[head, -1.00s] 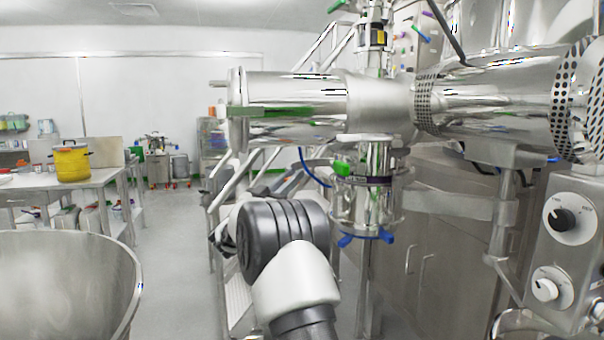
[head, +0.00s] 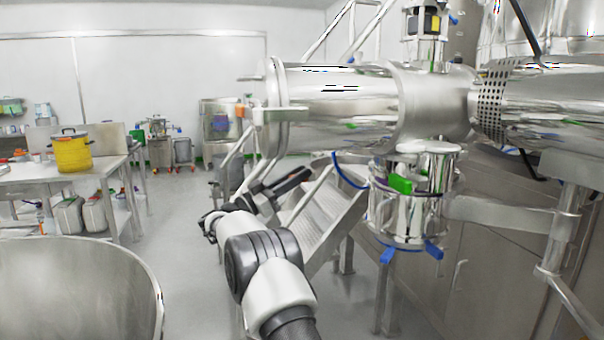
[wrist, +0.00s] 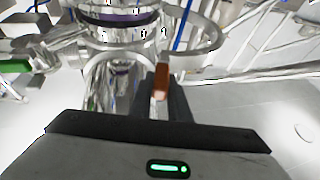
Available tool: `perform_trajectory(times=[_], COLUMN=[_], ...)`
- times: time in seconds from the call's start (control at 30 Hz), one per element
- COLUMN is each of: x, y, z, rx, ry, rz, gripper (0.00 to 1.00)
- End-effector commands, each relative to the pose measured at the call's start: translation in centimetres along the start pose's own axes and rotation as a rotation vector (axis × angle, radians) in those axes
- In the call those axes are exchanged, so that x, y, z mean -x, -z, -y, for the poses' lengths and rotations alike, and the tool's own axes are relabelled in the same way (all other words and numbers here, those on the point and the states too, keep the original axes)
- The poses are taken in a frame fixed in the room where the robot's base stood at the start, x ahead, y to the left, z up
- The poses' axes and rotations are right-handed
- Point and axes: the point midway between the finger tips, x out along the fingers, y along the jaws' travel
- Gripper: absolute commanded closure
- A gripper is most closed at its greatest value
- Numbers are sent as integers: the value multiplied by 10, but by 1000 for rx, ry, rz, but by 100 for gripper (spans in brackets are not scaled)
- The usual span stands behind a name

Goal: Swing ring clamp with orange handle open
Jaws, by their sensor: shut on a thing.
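In the wrist view my gripper (wrist: 160,88) is shut on the orange handle (wrist: 162,78), which shows as an orange-brown block between the dark fingers. A curved silver band, seemingly part of the ring clamp (wrist: 207,60), stands out to the right of the steel cylinder, with a gap inside its curve. Its hinge cannot be made out. In the head view my gripper (head: 296,180) is a small dark shape left of the hanging steel valve body (head: 405,215). The orange handle cannot be made out there.
A green handle (head: 400,184) and blue handles (head: 432,250) sit on the valve body. A blue hose (head: 347,172) curves beside it. Metal steps (head: 322,205) stand behind my arm. A large steel bowl (head: 150,285) is at lower left. Open floor lies between.

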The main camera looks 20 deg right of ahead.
Motion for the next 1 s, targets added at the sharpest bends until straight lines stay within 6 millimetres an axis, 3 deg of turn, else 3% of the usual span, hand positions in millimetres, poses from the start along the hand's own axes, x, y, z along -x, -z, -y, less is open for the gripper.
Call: perform_trajectory(times=[0.3,0.33,0.43,0.77,1.0], x=[-4,-5,-4,1,39], y=[7,7,6,3,3], z=[2,2,2,2,3], rx=[-9,-9,-8,-5,-3], ry=[6,6,5,6,10], rz=[-8,-8,-7,-3,-2], gripper=[100,80,66,66,66])
